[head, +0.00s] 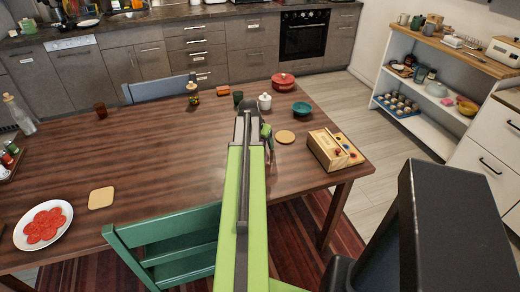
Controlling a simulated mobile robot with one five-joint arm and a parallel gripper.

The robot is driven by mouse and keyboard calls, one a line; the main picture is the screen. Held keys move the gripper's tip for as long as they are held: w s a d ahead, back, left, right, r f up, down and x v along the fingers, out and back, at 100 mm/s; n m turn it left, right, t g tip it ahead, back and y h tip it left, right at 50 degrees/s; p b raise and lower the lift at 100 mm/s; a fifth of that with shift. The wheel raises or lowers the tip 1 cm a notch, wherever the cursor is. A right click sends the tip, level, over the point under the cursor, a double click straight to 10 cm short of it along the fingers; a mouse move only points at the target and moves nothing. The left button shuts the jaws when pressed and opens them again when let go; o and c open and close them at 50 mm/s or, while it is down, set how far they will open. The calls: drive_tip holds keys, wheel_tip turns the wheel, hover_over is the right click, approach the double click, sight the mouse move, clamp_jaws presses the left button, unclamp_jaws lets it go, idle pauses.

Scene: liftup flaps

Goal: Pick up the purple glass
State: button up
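The only glass-like tumbler on the left part of the table is a small dark reddish-brown glass (101,110), upright near the far edge. Its colour looks more red-brown than purple, and I cannot tell if it is the purple glass. My green arm reaches forward over the table, and my gripper (250,117) is at its far end, well to the right of that glass. The arm hides much of the gripper, so its fingers are not clear. A dark green cup (238,97) stands just beyond the gripper.
Around the gripper are a white lidded pot (265,102), a teal bowl (302,109), a red pot (283,82) and a wooden box (334,150). A plate (66,222) with red slices lies at left. A green chair (170,250) stands at the near edge. The table's left middle is mostly clear.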

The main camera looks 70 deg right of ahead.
drive_tip(key=shift+r, duration=0.1)
drive_tip(key=c, duration=1.5)
